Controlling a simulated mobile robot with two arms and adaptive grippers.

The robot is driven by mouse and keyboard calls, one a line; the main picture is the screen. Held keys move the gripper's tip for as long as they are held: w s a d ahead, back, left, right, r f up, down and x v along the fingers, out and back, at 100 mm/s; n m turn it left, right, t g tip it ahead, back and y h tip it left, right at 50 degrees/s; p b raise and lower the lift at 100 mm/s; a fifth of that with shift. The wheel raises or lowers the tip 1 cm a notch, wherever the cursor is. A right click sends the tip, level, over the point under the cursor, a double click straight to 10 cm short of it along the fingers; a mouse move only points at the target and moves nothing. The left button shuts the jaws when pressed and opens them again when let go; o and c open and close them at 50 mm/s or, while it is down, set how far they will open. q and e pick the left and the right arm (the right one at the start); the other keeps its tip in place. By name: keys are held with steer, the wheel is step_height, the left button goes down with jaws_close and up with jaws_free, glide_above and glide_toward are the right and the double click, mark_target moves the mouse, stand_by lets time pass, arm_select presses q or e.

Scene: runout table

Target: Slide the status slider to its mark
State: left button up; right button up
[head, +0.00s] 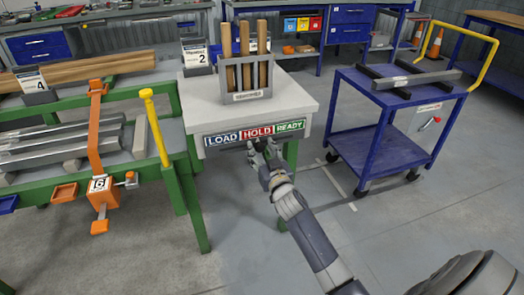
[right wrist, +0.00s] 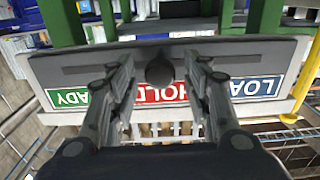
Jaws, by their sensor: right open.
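The status strip with the fields LOAD (head: 221,138), HOLD (head: 257,132) and READY (head: 291,126) runs along the front edge of the small grey table. The wrist view shows it upside down, with READY (right wrist: 68,98) at left and LOAD (right wrist: 257,88) at right. The slider's dark round knob (right wrist: 160,72) stands by the HOLD field (right wrist: 160,95), on a slotted grey panel. My right gripper (head: 259,147) is at the table front below HOLD. Its fingers (right wrist: 160,62) are open, one on each side of the knob. In the head view the knob cannot be made out clearly. My left gripper is not seen.
A holder with wooden sticks (head: 245,60) stands on the table (head: 300,98). A green rack with an orange clamp (head: 97,140) and a yellow handle (head: 155,125) is at left. A blue cart (head: 350,150) stands at right. The floor between is clear.

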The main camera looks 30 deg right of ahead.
steer(key=shift+s, duration=0.15)
steer(key=v, duration=1.1)
steer(key=shift+s, duration=0.35)
steer(key=shift+f, duration=0.1)
